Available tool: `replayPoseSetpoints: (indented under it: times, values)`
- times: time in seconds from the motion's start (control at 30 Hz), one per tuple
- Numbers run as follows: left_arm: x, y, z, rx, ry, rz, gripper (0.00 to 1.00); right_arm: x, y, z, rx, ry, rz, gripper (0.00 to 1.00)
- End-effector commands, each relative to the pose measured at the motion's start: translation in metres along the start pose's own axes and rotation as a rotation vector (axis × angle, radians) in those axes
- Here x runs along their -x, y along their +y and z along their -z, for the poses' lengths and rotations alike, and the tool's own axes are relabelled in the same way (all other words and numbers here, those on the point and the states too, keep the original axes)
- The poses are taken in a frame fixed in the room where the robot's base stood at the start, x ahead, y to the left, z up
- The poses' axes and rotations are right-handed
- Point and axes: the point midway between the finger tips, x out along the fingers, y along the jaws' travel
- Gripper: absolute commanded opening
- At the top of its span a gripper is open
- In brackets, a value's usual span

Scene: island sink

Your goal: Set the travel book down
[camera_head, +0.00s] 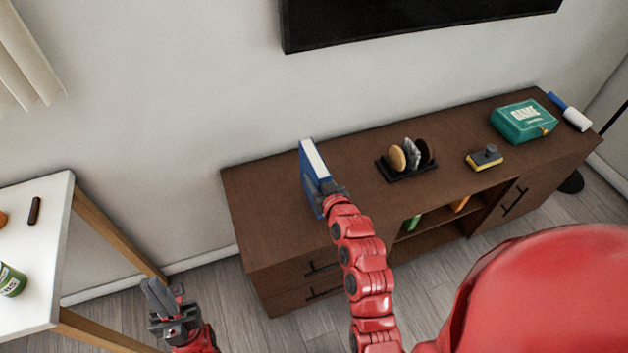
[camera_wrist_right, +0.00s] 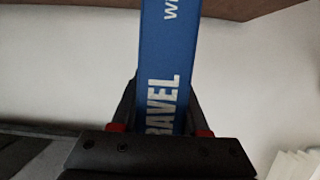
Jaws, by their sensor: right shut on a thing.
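The travel book (camera_head: 313,172) is blue with white page edges. It stands upright over the left part of the brown cabinet top (camera_head: 262,205). I cannot tell whether its lower edge touches the cabinet. My right gripper (camera_head: 330,193) is shut on the book, from the near side. In the right wrist view the blue book (camera_wrist_right: 166,60) with white "RAVEL" lettering sits between the fingers of the gripper (camera_wrist_right: 165,115). My left gripper (camera_head: 165,290) is open and empty, low in front of the cabinet's left side, apart from the book.
Right of the book stand a black rack (camera_head: 408,174) with rounded pieces, a yellow-and-grey block (camera_head: 484,158), a teal game box (camera_head: 523,121) and a blue-and-white roller (camera_head: 570,112). A white table (camera_head: 40,240) stands left. The cabinet's left end is clear.

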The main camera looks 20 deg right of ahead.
Motion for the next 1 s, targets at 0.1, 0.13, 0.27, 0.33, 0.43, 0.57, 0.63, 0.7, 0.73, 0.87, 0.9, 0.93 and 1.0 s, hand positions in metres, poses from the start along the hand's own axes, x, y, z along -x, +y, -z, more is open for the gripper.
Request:
replayPoseSetpoints:
  times: [0.1, 0.13, 0.27, 0.33, 0.43, 0.57, 0.63, 0.7, 0.73, 0.87, 0.9, 0.93, 1.0]
  values:
    - [-0.003, 0.000, 0.001, 0.000, 0.000, 0.000, 0.00, -0.011, -0.003, 0.003, 0.000, 0.000, 0.001, 0.00]
    - [-0.003, 0.000, 0.000, 0.000, 0.000, 0.000, 0.00, -0.012, -0.004, 0.003, 0.001, 0.000, 0.000, 0.00]
    - [-0.004, 0.000, 0.001, 0.000, 0.000, 0.000, 0.00, -0.015, -0.004, -0.004, 0.001, 0.001, 0.000, 0.00]
    - [-0.006, 0.000, 0.001, 0.000, 0.000, 0.000, 0.00, -0.017, -0.004, -0.012, 0.001, -0.001, -0.001, 0.00]
    - [-0.008, 0.000, 0.001, 0.000, 0.000, 0.000, 0.00, -0.022, -0.004, -0.026, 0.002, -0.002, -0.001, 0.00]
    - [-0.008, 0.000, 0.001, 0.000, 0.000, 0.000, 0.00, -0.023, -0.003, -0.031, 0.001, 0.002, -0.001, 0.00]
    - [-0.008, 0.000, 0.001, 0.000, 0.000, 0.000, 0.00, -0.023, -0.003, -0.030, 0.001, 0.003, -0.001, 0.00]
    - [-0.008, 0.000, 0.001, 0.000, 0.000, 0.000, 0.00, -0.023, -0.003, -0.030, 0.001, 0.003, -0.001, 0.00]
    - [-0.007, 0.000, 0.001, 0.000, 0.000, 0.000, 0.00, -0.023, -0.003, -0.030, 0.001, 0.003, -0.001, 0.00]
    - [-0.004, 0.000, 0.001, 0.000, 0.000, 0.000, 0.00, -0.024, -0.003, -0.034, 0.002, 0.002, -0.001, 0.47]
    - [-0.005, 0.000, 0.001, 0.000, 0.000, 0.000, 0.00, -0.024, -0.003, -0.033, 0.002, 0.002, -0.001, 0.54]
    - [-0.005, 0.000, 0.001, 0.000, 0.000, 0.000, 0.00, -0.024, -0.003, -0.033, 0.001, 0.002, -0.001, 0.59]
    - [-0.005, 0.000, 0.001, 0.000, 0.000, 0.000, 0.00, -0.024, -0.003, -0.034, 0.001, 0.001, -0.001, 0.72]
